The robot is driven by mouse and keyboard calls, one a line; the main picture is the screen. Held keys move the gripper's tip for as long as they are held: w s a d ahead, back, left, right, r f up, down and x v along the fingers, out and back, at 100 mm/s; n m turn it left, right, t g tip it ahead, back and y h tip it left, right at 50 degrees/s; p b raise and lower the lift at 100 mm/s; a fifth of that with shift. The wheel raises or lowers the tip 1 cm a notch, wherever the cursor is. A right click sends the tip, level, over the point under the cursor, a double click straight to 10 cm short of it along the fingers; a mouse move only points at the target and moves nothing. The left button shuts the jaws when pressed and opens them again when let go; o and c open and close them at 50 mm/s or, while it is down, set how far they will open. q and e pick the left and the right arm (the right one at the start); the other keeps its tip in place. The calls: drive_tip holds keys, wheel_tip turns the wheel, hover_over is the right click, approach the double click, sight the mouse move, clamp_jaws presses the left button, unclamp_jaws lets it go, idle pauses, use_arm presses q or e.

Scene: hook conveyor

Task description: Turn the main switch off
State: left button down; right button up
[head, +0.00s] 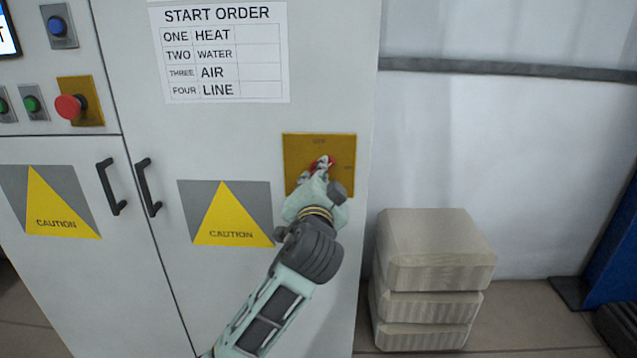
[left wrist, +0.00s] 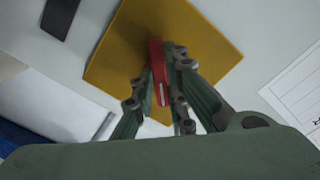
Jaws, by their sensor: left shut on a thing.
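The main switch is a red handle (head: 322,163) on a yellow plate (head: 296,147) on the cabinet's right door. The plate has "OFF" lettering at its top and a small, unreadable mark at its right side. My left gripper (head: 320,168) reaches up from below and is shut on the red handle. In the left wrist view, the red handle (left wrist: 158,72) stands between the two fingers of the left gripper (left wrist: 166,82), with the yellow plate (left wrist: 120,50) behind it. In the head view the fingers hide much of the handle, so its exact angle is hard to tell. My right gripper is not in view.
A red mushroom button (head: 69,107), a blue button (head: 57,26) and green buttons (head: 31,103) sit on the left. Two black door handles (head: 148,187) stick out. A start order sheet (head: 222,52) hangs above. Stacked beige blocks (head: 433,262) stand right of the cabinet.

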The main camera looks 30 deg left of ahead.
use_arm(q)
drive_tip(key=n+b, duration=0.1)
drive_tip(key=n, duration=0.7)
drive_tip(key=shift+f+n, duration=0.1)
drive_tip(key=shift+n, duration=0.6)
drive_tip(key=c, duration=1.8)
unclamp_jaws()
drive_tip(key=shift+o, duration=0.2)
wheel_tip(320, 180, up, 10)
drive_tip(key=shift+r, duration=0.1)
